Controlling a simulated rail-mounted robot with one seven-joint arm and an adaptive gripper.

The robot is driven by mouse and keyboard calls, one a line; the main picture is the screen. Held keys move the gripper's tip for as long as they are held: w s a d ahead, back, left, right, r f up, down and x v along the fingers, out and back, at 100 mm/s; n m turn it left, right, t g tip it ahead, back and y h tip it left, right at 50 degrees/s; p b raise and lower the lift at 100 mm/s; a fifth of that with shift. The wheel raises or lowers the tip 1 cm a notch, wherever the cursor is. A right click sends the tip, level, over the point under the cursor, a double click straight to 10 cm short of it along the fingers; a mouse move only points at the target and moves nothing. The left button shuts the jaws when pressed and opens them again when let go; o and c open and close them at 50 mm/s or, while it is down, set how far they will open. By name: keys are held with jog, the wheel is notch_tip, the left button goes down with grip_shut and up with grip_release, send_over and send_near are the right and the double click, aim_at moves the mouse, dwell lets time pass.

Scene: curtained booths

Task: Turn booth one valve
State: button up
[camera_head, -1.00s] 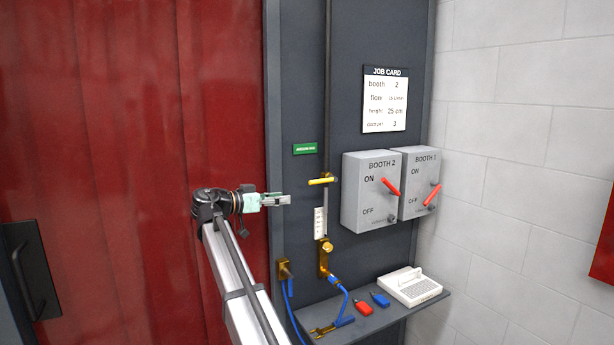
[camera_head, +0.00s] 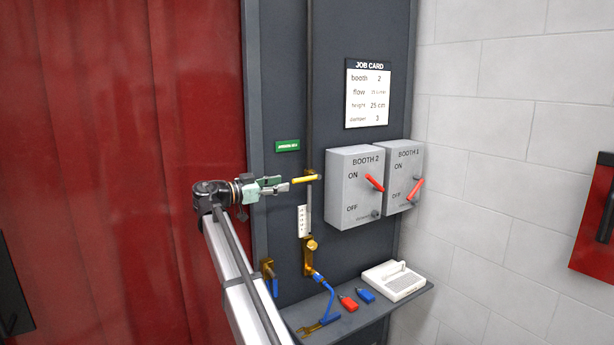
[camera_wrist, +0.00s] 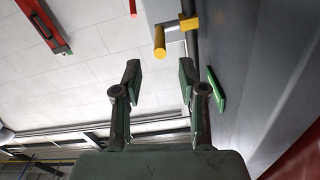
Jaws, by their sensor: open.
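A yellow valve handle (camera_head: 306,178) sticks out from a vertical pipe on the dark grey panel, pointing left. It also shows in the wrist view (camera_wrist: 159,42), at the top, just beyond the fingertips and between their lines. My gripper (camera_head: 286,187) is level with the handle and just left of it in the head view. In the wrist view its two fingers (camera_wrist: 159,72) are apart with nothing between them. Whether a finger touches the handle cannot be told. A small green label (camera_head: 287,146) is on the panel above; its text is too small to read.
Right of the pipe are the booth 2 switch box (camera_head: 354,188) and booth 1 switch box (camera_head: 404,178), with red levers. Below are a brass fitting (camera_head: 310,246) with a blue hose and a shelf (camera_head: 386,317) holding small items. A red curtain (camera_head: 120,150) hangs left.

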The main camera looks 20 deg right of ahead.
jog(key=p, duration=0.3)
send_near(316, 177)
jog(key=d, duration=0.2)
jog(key=w+d, duration=0.1)
jog(key=d, duration=0.2)
jog(key=shift+w+d, duration=0.2)
jog(key=shift+w+d+f, duration=0.1)
jog(key=shift+d+f, duration=0.05)
jog(key=shift+d, duration=0.65)
grip_shut()
